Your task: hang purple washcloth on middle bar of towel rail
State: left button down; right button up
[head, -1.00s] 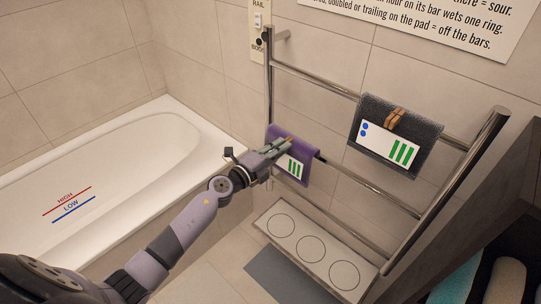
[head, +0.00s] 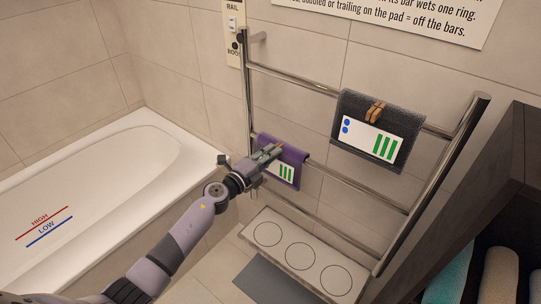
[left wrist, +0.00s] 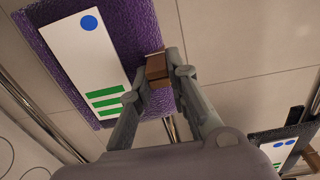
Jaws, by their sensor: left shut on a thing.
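The purple washcloth (head: 297,156) lies over the left part of the towel rail's middle bar (head: 355,186) and hangs down in front. Its white tag (head: 284,171) has green stripes and, in the left wrist view, a blue dot. My left gripper (head: 272,153) is at the cloth's upper front. In the left wrist view its fingers (left wrist: 158,82) are closed around a brown wooden peg (left wrist: 157,68) at the edge of the purple washcloth (left wrist: 128,42). The cloth's back side is hidden. My right gripper is not in view.
A dark grey cloth (head: 373,103) with a peg and tag hangs on the top bar (head: 300,80). Below the rail is a pale pad (head: 282,234) with three rings. A bathtub (head: 95,190) stands left; a dark shelf with rolled towels (head: 500,270) stands right.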

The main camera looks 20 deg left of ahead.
pick_arm(q)
jog(key=c, duration=1.4)
grip_release()
jog(key=shift+c, duration=0.2)
